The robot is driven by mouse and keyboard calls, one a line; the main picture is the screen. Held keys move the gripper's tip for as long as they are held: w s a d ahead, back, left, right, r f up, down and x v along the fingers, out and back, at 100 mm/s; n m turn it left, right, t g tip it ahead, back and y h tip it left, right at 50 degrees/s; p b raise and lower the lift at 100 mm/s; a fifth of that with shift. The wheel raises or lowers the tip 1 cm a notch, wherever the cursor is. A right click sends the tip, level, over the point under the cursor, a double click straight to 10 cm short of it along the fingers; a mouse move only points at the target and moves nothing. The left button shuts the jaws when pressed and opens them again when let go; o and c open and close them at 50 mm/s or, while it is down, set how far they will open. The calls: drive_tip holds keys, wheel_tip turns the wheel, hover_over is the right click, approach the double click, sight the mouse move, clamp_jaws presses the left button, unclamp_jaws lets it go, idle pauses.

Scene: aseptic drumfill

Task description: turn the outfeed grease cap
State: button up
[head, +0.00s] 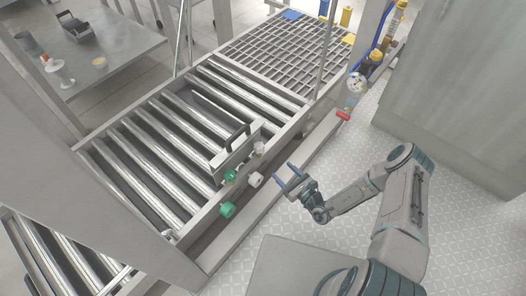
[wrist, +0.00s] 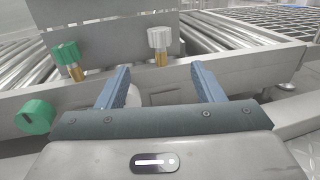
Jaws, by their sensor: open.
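Two ribbed caps stand on brass fittings at the conveyor's side: a green cap (head: 231,175) and a white cap (head: 258,148). In the wrist view the green cap (wrist: 66,54) is at upper left and the white cap (wrist: 160,39) at upper middle. No readable label shows which one is the outfeed grease cap. My gripper (head: 283,167) is open and empty, to the right of the caps in the head view. In the wrist view the white cap lies beyond the gap between the fingertips (wrist: 160,67), apart from them.
Below the caps, a green knob (head: 226,210) and a white knob (head: 254,180) stick out from the conveyor's side rail. The left finger partly hides the white knob (wrist: 133,97) in the wrist view. An upright metal plate (head: 232,156) stands behind the caps. Checkered floor (head: 300,230) is clear.

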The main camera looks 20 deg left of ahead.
sight(262, 151)
drive_tip(key=b+x, duration=0.4)
drive_tip(key=x, duration=0.9)
drive_tip(key=shift+a, duration=0.1)
drive_tip(key=c, duration=1)
